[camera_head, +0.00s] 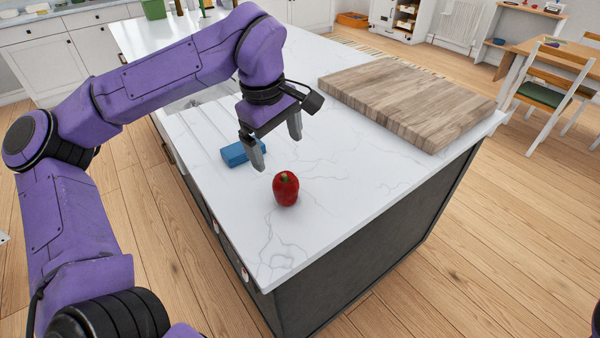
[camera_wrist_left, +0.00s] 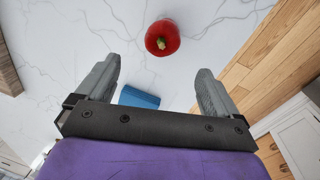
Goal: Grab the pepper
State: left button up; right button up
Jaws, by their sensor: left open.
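A red pepper (camera_head: 286,188) with a green stem stands on the white marble counter near its front corner in the head view. It also shows in the left wrist view (camera_wrist_left: 162,38), beyond the fingertips and roughly centred between them. My left gripper (camera_head: 278,147) is open and empty above the counter, behind the pepper and apart from it. Its two fingers also show in the left wrist view (camera_wrist_left: 158,80). I do not see my right gripper.
A blue block (camera_head: 234,154) lies on the counter beside my left gripper, and shows between the fingers in the wrist view (camera_wrist_left: 139,97). A wooden cutting board (camera_head: 408,100) lies at the right of the counter (camera_head: 350,190). The counter edge is close to the pepper.

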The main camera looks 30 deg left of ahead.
aim_at(283, 175)
pick_arm(q)
jog(key=f, duration=0.4)
jog(key=shift+s+d, duration=0.1)
jog(key=shift+s, duration=0.25)
jog(key=f, duration=0.1)
jog(key=w+f, duration=0.1)
jog(key=f, duration=0.3)
jog(key=shift+w+d+f, duration=0.1)
jog(key=shift+w+d, duration=0.15)
jog(key=shift+w, duration=0.05)
jog(key=shift+f, duration=0.25)
jog(key=c, duration=1.1)
